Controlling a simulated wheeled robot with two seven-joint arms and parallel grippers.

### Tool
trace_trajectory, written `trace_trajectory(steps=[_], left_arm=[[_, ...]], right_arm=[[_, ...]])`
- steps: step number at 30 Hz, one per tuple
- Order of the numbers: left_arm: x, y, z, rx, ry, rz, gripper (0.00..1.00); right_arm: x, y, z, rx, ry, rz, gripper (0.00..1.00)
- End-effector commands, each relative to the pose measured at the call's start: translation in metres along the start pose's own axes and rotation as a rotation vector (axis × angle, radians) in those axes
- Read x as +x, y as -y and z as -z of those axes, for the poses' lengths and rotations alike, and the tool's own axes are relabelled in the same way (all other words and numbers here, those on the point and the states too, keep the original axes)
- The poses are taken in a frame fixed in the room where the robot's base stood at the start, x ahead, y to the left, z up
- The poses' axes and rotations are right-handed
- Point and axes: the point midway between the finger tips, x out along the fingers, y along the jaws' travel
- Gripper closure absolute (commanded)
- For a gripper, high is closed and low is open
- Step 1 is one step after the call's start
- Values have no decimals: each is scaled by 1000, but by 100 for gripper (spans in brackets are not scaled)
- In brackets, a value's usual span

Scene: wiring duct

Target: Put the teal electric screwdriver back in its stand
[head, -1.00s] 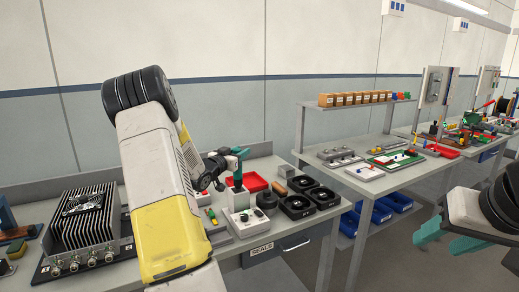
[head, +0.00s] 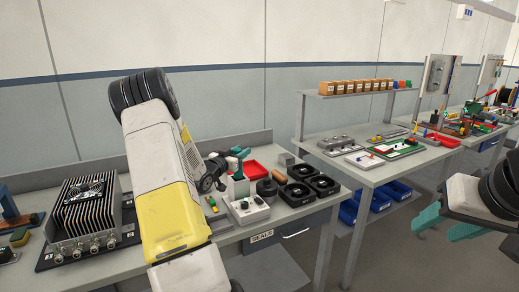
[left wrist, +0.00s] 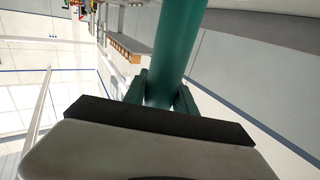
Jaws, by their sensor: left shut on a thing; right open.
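The teal electric screwdriver (head: 236,164) is in my left gripper (head: 231,159), above the workbench in the head view. In the left wrist view its teal barrel (left wrist: 174,50) stands between the fingers of my left gripper (left wrist: 161,97), which is shut on it. A pale upright block (head: 238,188), apparently the stand, is directly below the screwdriver in the head view. The tool's lower end meets the block's top in the picture; I cannot tell whether it is inside or only in front. My right gripper (head: 447,226) is open and empty at the right, away from the bench.
A white control box with knobs (head: 249,209) stands in front of the block. A finned metal unit (head: 90,215) is at the left. Another bench (head: 375,176) stands at the right.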

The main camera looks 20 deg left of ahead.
Motion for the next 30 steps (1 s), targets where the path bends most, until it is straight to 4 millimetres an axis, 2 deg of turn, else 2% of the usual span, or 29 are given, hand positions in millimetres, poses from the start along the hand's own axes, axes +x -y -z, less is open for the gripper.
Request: trace_trajectory(steps=[11,12,15,25,30], left_arm=[[0,0,-2,1,-3,0,100],[0,0,-2,1,-3,0,60],[0,0,-2,1,-2,0,42],[-2,0,-4,0,1,1,42],[-24,0,-3,1,1,1,42]], right_arm=[[0,0,0,0,0,0,52],[0,0,0,0,0,0,52],[0,0,0,0,0,0,52],[0,0,0,0,0,0,52],[0,0,0,0,0,0,52]])
